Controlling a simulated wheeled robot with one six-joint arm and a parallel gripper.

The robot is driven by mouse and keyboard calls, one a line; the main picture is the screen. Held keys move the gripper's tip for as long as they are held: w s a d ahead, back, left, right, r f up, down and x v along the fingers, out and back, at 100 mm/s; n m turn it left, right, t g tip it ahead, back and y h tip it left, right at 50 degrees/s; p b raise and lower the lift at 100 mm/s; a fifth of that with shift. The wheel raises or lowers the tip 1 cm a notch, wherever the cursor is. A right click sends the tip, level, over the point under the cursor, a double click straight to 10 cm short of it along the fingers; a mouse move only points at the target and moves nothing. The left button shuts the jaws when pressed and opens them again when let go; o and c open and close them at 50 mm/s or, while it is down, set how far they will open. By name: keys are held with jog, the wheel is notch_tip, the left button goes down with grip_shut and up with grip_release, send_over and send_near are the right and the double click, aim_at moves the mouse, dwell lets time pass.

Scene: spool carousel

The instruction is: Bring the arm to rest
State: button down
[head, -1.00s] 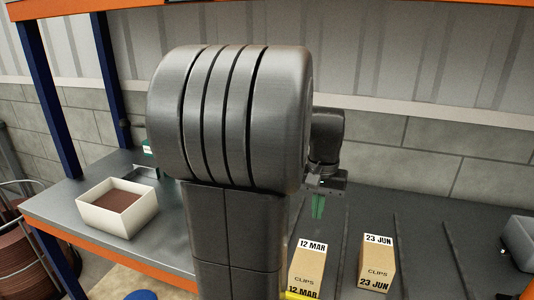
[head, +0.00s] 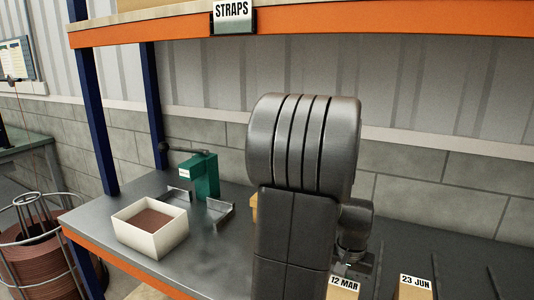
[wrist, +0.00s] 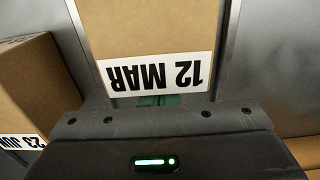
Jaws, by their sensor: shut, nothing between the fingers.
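My arm stands in the middle of the head view, its grey links hiding part of the bench. My gripper shows in the wrist view, where its green fingertips (wrist: 158,100) are close together with nothing held. They are at the labelled edge of the cardboard box marked 12 MAR (wrist: 150,40); whether they touch it I cannot tell. In the head view the top of the 12 MAR box (head: 342,291) shows below the wrist, and the fingers are not clearly visible.
A box marked 23 JUN (head: 414,290) stands right of the 12 MAR box. On the bench's left are a white bin (head: 165,237) with brown contents and a green tool (head: 203,177). An orange-edged shelf (head: 330,22) labelled STRAPS is overhead. A wire spool rack (head: 40,245) stands at left.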

jog(key=shift+w+f, duration=0.15)
jog(key=shift+f, duration=0.2)
jog(key=shift+w+d, duration=0.3)
jog(key=shift+w, duration=0.15)
jog(key=shift+s, duration=0.1)
